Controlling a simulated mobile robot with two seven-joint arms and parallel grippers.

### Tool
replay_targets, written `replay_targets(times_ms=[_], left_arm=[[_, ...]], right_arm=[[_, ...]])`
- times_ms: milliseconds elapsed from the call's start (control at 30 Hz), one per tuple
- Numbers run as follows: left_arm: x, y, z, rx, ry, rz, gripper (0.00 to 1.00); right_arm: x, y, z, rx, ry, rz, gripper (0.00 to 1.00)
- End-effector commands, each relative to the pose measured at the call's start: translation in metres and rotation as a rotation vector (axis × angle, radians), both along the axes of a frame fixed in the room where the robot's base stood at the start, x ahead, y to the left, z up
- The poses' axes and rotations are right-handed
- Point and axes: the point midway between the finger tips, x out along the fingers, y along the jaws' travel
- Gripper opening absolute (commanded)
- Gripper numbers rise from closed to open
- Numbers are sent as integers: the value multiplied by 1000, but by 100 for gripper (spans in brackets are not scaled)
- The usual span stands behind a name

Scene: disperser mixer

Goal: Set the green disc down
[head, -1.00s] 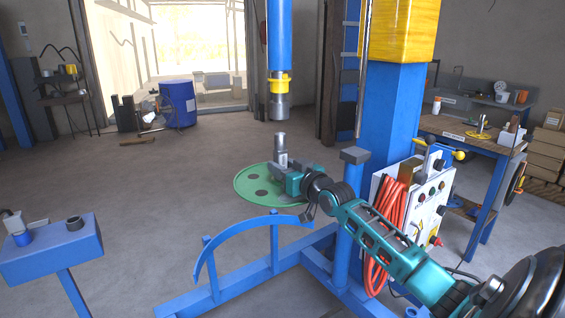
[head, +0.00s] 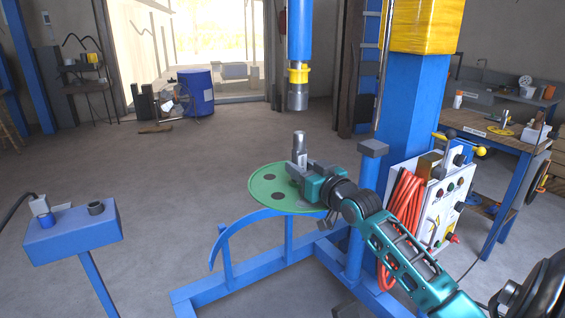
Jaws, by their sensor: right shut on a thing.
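The green disc (head: 270,192) is flat and round with dark holes, and a grey metal hub (head: 299,145) stands up from its middle. It is held level above the curved blue rail of the mixer frame, in the middle of the head view. My right gripper (head: 300,172) is shut on the hub, with its arm coming in from the lower right. The gripper hides part of the disc's right side. The mixer's blue shaft with a yellow collar (head: 298,75) hangs above the disc, apart from the hub. My left gripper is not in view.
A blue stand (head: 75,235) with a grey ring and a small blue-based device on top is at the lower left. The blue mixer column (head: 415,110) and white control box (head: 440,205) are at right. A workbench (head: 500,140) stands behind them. Open floor lies to the left.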

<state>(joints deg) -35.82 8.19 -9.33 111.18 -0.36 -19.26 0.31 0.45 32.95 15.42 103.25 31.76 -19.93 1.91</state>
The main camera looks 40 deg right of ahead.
Motion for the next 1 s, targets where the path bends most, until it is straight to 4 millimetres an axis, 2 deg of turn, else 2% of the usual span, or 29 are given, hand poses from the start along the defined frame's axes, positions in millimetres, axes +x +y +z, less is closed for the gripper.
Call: replay_targets(times_ms=[33, 267, 367, 467, 567, 800, 1000], left_arm=[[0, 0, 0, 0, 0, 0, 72], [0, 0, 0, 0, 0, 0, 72], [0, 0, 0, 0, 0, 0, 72], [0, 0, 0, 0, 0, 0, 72], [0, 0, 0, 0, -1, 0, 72], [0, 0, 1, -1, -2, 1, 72], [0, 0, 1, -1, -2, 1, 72]], right_arm=[[0, 0, 6, -3, -13, 0, 0], [0, 1, 5, -3, -13, 1, 0], [-1, 8, -1, -3, -12, 6, 0], [-5, 23, -14, -1, -9, 17, 0], [-11, 48, -32, 2, -9, 35, 0], [-41, 132, -71, 6, -10, 88, 0], [-74, 197, -80, 8, -13, 118, 0]])
